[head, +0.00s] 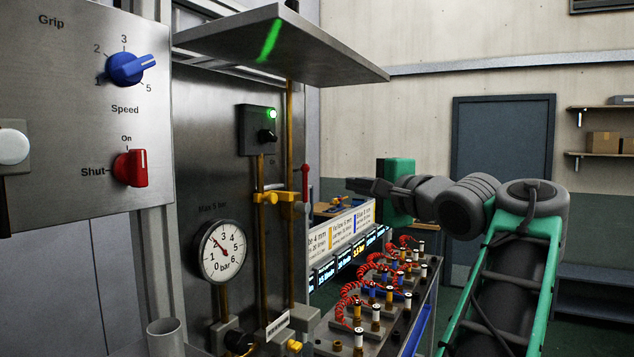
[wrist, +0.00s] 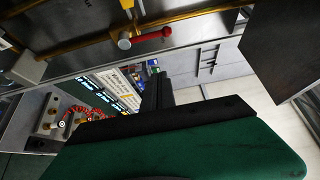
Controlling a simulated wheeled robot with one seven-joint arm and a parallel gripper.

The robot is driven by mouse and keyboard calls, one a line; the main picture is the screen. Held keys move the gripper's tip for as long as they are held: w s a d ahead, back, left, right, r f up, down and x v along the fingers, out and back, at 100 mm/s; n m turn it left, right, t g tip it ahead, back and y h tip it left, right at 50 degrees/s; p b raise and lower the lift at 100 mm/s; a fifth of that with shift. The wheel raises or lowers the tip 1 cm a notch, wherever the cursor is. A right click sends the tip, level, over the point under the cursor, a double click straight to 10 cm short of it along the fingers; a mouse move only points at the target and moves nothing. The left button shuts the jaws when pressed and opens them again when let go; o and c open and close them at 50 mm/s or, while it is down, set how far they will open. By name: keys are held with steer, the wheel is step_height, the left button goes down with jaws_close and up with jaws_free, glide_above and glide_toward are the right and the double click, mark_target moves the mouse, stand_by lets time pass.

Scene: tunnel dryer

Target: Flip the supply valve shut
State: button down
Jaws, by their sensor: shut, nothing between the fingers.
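A red lever (head: 305,182) stands upright on a brass valve body on a thin vertical yellow pipe (head: 290,140), in line with the pipe. In the wrist view the red lever (wrist: 153,36) lies along the yellow pipe near the top, with a pale round end. My gripper (head: 352,185) is shut and empty, pointing left, to the right of the lever and apart from it in the picture. Its dark fingers (wrist: 157,92) show in the wrist view, below the lever. A second yellow pipe (head: 260,220) carries a yellow-handled valve (head: 266,197).
A grey shelf plate (head: 290,45) juts out above the pipes. A gauge (head: 222,251) hangs at lower left. A bench with red coiled hoses (head: 350,295) stands below my gripper.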

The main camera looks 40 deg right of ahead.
steer(key=w+a+p, duration=0.2)
steer(key=w, duration=0.7)
steer(key=shift+w+a+f, duration=0.1)
steer(key=shift+w+f, duration=0.05)
stand_by(0.4)
steer(key=shift+a+n+b, duration=0.1)
steer(key=shift+n+b, duration=0.2)
steer(key=shift+b, duration=0.25)
